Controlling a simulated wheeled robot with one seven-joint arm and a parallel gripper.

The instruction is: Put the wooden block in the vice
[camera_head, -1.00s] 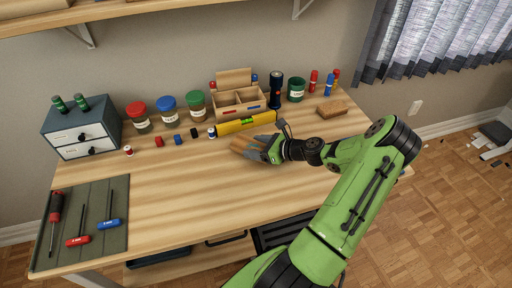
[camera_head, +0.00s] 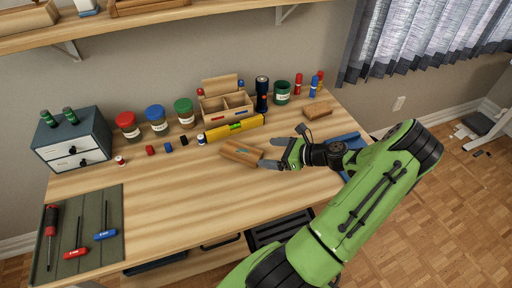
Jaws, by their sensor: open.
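A brown wooden block (camera_head: 241,152) lies on the desk, right of centre, in front of the yellow level. My gripper (camera_head: 268,153) is open at the block's right end, with its fingers apart. I cannot tell whether a finger touches the block. A blue object (camera_head: 352,139), perhaps the vice, shows at the desk's right edge. My arm hides most of it, and its jaws cannot be made out.
The yellow level (camera_head: 235,126) lies behind the block, before a wooden organizer (camera_head: 226,107). Another brown block-like piece (camera_head: 318,109) lies at the back right. Jars, batteries and a flashlight (camera_head: 262,94) line the back. The front middle of the desk is clear.

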